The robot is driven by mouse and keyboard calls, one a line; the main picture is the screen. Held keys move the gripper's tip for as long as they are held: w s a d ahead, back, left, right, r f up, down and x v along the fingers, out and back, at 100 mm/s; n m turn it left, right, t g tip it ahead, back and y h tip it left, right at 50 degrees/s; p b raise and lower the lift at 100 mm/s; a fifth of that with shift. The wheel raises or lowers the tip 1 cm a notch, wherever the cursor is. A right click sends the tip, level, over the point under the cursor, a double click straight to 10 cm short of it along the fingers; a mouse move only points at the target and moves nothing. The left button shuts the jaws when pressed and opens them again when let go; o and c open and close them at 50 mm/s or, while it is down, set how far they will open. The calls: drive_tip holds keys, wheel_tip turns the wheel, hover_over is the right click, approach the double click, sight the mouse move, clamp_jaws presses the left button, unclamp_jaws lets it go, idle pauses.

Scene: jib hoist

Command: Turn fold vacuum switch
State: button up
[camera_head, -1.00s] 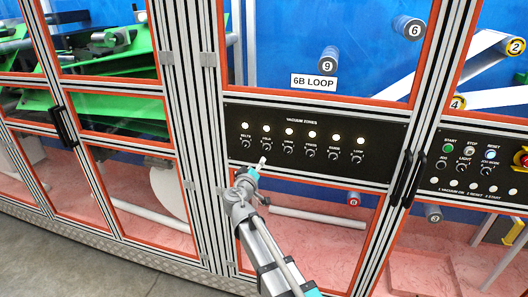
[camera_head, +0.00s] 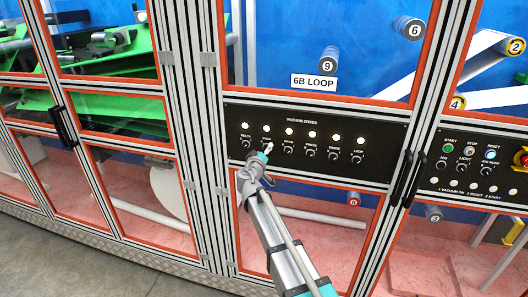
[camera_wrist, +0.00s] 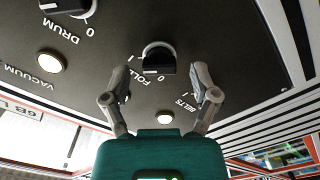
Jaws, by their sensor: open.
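The fold vacuum switch (camera_wrist: 158,58) is a black rotary knob on a dark panel, upside down in the wrist view, with the label FOLD and marks 0 and 1 beside it. My gripper (camera_wrist: 160,78) is open, one finger on each side of the knob's line. The knob shows between and just beyond the fingertips; I cannot tell whether they touch it. In the head view my gripper (camera_head: 267,149) is in front of the FOLD position, second from left, and largely covers that knob.
The vacuum zones panel (camera_head: 300,167) carries a row of knobs with lit lamps above. The drum knob (camera_wrist: 70,6) and a lamp (camera_wrist: 165,117) are close by. Black door handles (camera_head: 408,180) stand out at right, beside the start/stop panel (camera_head: 470,170).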

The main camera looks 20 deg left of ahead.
clamp_jaws()
idle(0.3)
